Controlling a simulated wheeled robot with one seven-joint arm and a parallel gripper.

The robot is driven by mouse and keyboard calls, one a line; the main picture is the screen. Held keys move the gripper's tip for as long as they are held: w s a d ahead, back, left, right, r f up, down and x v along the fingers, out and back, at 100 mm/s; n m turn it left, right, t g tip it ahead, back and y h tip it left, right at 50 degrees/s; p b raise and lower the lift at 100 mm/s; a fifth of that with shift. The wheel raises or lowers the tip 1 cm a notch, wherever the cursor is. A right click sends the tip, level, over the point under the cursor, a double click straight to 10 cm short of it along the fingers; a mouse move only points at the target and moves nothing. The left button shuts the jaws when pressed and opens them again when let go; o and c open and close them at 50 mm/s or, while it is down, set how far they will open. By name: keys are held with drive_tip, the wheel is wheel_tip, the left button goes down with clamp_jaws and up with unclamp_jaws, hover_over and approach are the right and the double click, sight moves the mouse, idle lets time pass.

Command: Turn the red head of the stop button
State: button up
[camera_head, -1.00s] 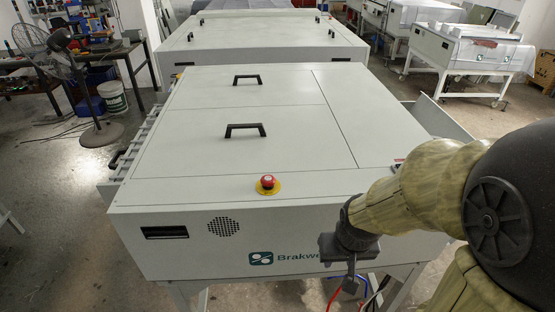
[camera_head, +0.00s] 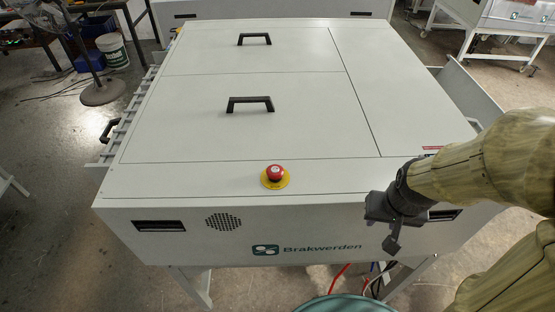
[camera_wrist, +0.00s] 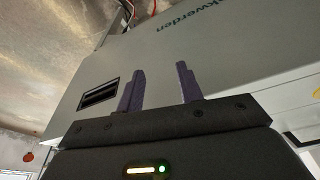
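The stop button has a red head (camera_head: 274,172) on a round yellow base (camera_head: 275,183). It sits on the top front edge of the white machine (camera_head: 150,185), near the middle. My gripper (camera_head: 390,243) is in front of the machine's right part, to the right of the button and lower, apart from it. In the wrist view my gripper (camera_wrist: 160,88) shows two dark fingers standing apart with nothing between them. The machine's front panel with a dark slot (camera_wrist: 99,93) lies beyond the fingers.
Two black handles (camera_head: 250,104) (camera_head: 255,38) stand up from the machine's lids behind the button. The top around the button is otherwise clear. A fan (camera_head: 100,92) and a white bucket (camera_head: 112,50) stand on the floor at the left.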

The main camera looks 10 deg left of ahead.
drive_tip(key=o, duration=0.3)
drive_tip(key=shift+o, duration=1.1)
drive_tip(key=shift+r+p, duration=0.3)
wheel_tip(320, 180, up, 22)
drive_tip(key=n+g+p, duration=0.3)
drive_tip(key=n+p, duration=0.9)
drive_tip(key=p, duration=0.2)
hover_over(275, 169)
drive_tip(key=shift+f, duration=0.1)
drive_tip(key=shift+f, duration=0.1)
wheel_tip(275, 169, down, 17)
drive_tip(key=p, duration=0.5)
drive_tip(key=shift+f, duration=0.15)
